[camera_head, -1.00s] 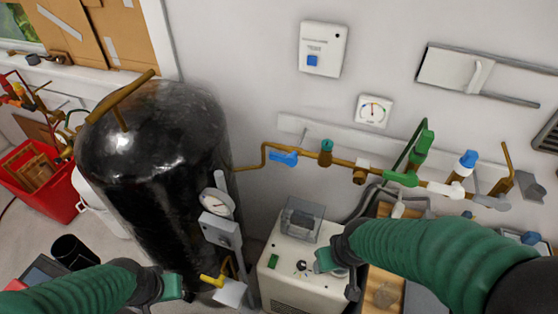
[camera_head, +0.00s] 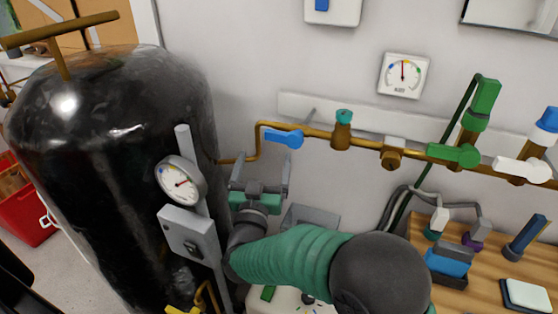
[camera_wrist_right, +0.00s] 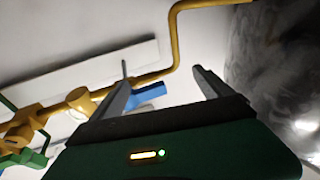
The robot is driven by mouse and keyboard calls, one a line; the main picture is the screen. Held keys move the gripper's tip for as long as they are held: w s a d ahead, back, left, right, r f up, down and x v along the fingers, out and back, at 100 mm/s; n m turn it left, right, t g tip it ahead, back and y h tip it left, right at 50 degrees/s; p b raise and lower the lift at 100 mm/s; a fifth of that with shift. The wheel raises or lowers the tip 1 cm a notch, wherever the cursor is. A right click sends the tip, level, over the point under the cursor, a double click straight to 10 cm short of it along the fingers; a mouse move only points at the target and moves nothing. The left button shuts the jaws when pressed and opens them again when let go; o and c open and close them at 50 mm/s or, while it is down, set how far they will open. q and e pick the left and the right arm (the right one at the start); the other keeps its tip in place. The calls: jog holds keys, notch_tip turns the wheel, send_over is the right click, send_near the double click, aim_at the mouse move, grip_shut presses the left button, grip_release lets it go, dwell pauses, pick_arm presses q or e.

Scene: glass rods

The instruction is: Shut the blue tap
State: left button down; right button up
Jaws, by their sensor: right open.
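The blue tap (camera_head: 284,138) is a lever handle on the brass pipe on the wall, just right of the pipe's bend. It points along the pipe, tilted slightly down to the right. My right gripper (camera_head: 261,172) is open and empty, below and a little left of the blue tap, with its fingers pointing up. In the right wrist view the blue tap (camera_wrist_right: 149,94) shows just beyond the left finger of the right gripper (camera_wrist_right: 162,82), partly hidden by it. I see no contact. My left gripper is out of the head view.
A black tank (camera_head: 110,170) with a gauge (camera_head: 181,182) and a grey box (camera_head: 188,236) stands close on the left. Along the pipe are a teal-capped valve (camera_head: 343,130), a green tap (camera_head: 455,154) and a white tap (camera_head: 522,168). A wooden surface (camera_head: 480,268) with small items lies lower right.

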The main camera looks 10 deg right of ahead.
aim_at(278, 136)
jog(key=w+d+r+m+h, duration=0.1)
jog(key=r, duration=0.1)
jog(key=w+d+r+m+h, duration=0.1)
jog(key=d+h, duration=0.1)
jog(key=w+d+r+m+g+h, duration=0.1)
jog(key=r+h, duration=0.1)
jog(key=shift+d+r, duration=0.3)
jog(key=shift+r, duration=0.05)
jog(key=shift+a, duration=0.1)
jog(key=shift+c, duration=0.9)
grip_shut()
